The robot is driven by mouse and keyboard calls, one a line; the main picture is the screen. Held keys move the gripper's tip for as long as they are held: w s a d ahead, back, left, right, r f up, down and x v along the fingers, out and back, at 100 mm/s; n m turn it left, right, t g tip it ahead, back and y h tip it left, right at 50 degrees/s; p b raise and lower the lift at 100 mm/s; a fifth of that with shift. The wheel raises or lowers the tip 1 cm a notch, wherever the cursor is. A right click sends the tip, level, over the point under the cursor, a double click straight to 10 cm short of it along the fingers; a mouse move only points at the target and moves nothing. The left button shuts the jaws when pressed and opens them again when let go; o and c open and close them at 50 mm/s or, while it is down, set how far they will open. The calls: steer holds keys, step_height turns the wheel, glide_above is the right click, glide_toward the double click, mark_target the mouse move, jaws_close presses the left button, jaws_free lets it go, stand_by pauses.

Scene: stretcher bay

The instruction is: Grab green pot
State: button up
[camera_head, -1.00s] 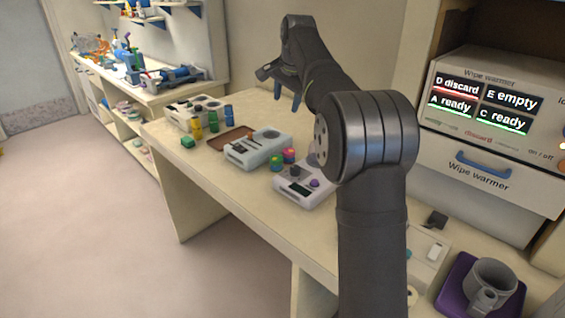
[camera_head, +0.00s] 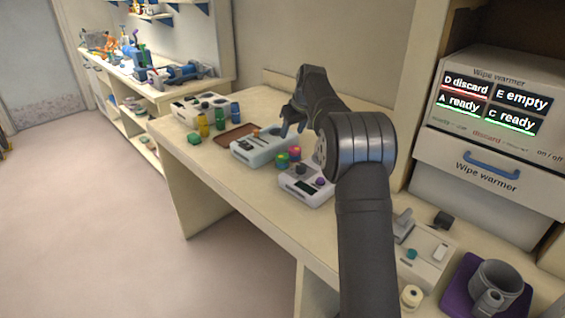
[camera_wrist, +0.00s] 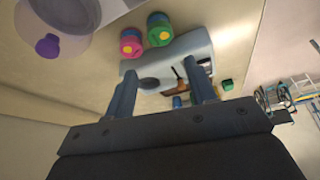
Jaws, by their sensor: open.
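A small green pot (camera_head: 281,159) stands beside a pink pot (camera_head: 294,153) on the bench, between two pale devices. In the wrist view this green pot (camera_wrist: 160,28) shows near the top, right of the pink pot (camera_wrist: 131,42). Another green piece (camera_head: 194,138) lies at the bench's front left edge. My gripper (camera_head: 291,129) is open and empty, above the light blue device and behind the green and pink pots. In the wrist view the two blue fingers of my gripper (camera_wrist: 160,72) are spread, with the device showing between them.
The light blue device (camera_head: 255,152) and a white device with a purple knob (camera_head: 300,188) flank the pots. Yellow (camera_head: 203,125) and blue (camera_head: 219,119) pots stand further left. A wipe warmer (camera_head: 490,110) is at right. A grey mug (camera_head: 497,285) sits at front right.

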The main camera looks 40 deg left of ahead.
mark_target(284, 157)
steer(key=x, duration=1.6)
steer(key=shift+w+d, duration=0.1)
steer(key=shift+d, duration=0.1)
steer(key=shift+c, duration=0.4)
steer(key=c, duration=0.5)
